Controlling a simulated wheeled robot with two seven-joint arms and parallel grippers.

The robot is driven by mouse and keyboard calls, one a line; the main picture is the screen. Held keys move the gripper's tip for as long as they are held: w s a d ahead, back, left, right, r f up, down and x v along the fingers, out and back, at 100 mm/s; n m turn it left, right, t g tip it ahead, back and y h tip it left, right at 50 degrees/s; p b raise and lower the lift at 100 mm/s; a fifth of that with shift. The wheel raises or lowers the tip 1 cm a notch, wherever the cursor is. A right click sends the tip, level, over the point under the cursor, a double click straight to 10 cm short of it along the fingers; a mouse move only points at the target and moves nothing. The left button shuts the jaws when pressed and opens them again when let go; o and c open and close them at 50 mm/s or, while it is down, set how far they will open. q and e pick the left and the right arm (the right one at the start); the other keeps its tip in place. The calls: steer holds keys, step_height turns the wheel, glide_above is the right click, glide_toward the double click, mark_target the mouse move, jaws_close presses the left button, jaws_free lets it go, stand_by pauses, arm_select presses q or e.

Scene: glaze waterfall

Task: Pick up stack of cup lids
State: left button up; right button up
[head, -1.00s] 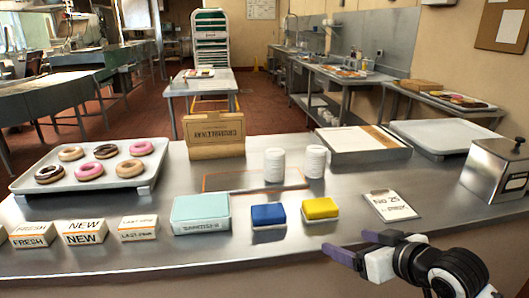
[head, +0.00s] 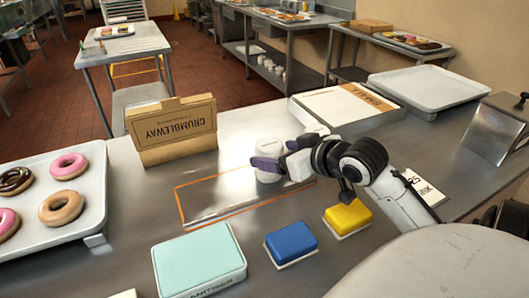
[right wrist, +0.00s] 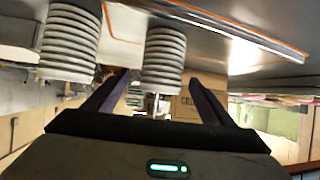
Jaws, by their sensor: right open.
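Two stacks of white, ribbed round lids stand side by side on the steel counter. The left stack (head: 269,148) shows partly behind my right gripper (head: 279,155) in the head view; the other is mostly hidden by the gripper and arm. In the right wrist view, which is upside down, one stack (right wrist: 165,60) stands ahead between the spread dark fingers of my right gripper (right wrist: 157,95). The other stack (right wrist: 70,45) is outside the fingers, to the left. My right gripper is open and holds nothing. My left gripper is not in view.
An orange-outlined rectangle (head: 205,203) lies left of the stacks. A white-topped box (head: 340,104) is behind.

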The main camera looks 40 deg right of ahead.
steer(key=x, duration=0.4)
steer(key=r+x, duration=0.1)
steer(key=x, duration=0.2)
steer(key=shift+w+r+p, duration=0.15)
steer(key=shift+w+p, duration=0.15)
steer(key=shift+p, duration=0.05)
steer(key=c, duration=1.2)
